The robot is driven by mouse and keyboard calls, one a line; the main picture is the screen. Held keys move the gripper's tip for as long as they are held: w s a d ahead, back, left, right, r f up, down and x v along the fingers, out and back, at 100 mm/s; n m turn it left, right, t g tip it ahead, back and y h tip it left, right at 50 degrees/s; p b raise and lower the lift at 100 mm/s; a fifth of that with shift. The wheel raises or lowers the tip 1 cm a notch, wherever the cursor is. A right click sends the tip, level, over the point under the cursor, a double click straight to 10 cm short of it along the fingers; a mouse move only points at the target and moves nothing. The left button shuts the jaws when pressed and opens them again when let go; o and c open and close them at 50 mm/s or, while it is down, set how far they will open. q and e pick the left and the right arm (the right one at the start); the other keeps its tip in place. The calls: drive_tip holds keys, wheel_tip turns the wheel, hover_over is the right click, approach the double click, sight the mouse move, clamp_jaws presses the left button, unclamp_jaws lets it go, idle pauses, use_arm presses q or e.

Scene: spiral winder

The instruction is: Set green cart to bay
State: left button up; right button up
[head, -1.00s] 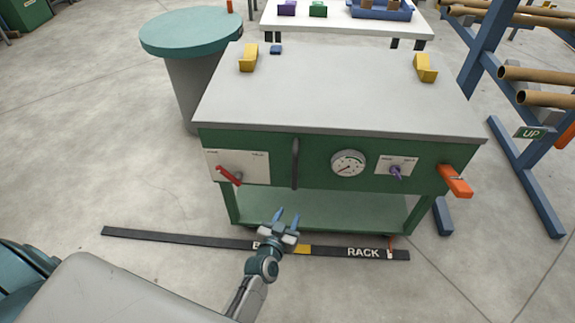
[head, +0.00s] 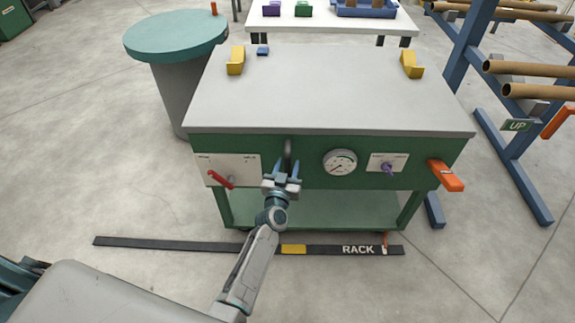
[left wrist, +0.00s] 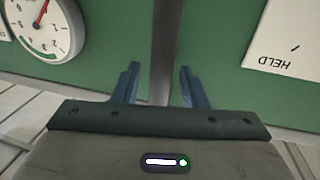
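The green cart (head: 225,145) with a grey top stands in the middle of the head view, just behind a black floor strip (head: 150,243) marked RACK. A dark upright handle (head: 289,152) is on its front panel, left of a round gauge (head: 340,162). My left gripper (head: 282,170) is at the handle's lower part. In the left wrist view the handle (left wrist: 163,45) stands between the two blue fingers (left wrist: 160,82), with a gap on each side, so the gripper is open. The strip has a yellow mark (head: 293,249); my left arm hides its middle. My right gripper is not in view.
The panel has a red lever (head: 220,179), a purple knob (head: 388,168) and an orange grip (head: 446,176). A round teal table (head: 175,35) stands behind left, a white table (head: 330,23) behind, a blue rack (head: 470,75) right. Floor at left is clear.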

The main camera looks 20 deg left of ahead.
use_arm(q)
drive_tip(key=shift+w, duration=0.3)
clamp_jaws()
drive_tip(key=shift+a, duration=0.15)
